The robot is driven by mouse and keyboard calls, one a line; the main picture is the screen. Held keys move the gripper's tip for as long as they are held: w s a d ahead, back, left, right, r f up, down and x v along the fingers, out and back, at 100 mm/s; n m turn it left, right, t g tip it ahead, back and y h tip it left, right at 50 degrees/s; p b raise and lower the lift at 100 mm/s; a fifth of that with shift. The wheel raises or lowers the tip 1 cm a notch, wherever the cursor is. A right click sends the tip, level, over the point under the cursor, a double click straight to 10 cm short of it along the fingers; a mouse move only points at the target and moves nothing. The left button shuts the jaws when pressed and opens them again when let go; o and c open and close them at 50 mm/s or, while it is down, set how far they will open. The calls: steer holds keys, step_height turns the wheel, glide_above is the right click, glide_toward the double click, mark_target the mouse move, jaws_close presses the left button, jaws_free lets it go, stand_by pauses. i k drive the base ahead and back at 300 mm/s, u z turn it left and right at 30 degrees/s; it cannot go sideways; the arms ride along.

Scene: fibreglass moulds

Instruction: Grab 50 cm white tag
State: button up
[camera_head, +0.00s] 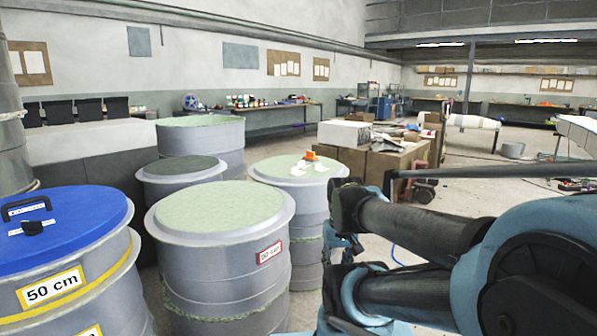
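A white tag (50,288) with black "50 cm" lettering and a yellow border is on the side of the grey drum with a blue lid (75,225) at the left. Another white tag (269,253) with a red border is on the side of the middle grey drum (215,285); its writing looks like "50 cm". Small white pieces (318,167) lie on the pale green top of the drum behind it, too small to read. My arm fills the lower right; I make out no gripper fingers.
A dark handle (27,207) stands on the blue lid. More grey drums (200,140) stand behind. An orange object (310,155) sits on the right drum's top. Cardboard boxes (385,165) are beyond. Open floor (480,185) lies to the right.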

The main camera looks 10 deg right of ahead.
mark_target(301, 165)
steer(key=k, duration=0.45)
steer(key=z, duration=0.65)
steer(key=i, duration=1)
steer(key=z, duration=0.55)
steer(key=i, duration=1.05)
steer(key=u, duration=0.8)
steer(key=i, duration=1.2)
steer(key=u, duration=0.7)
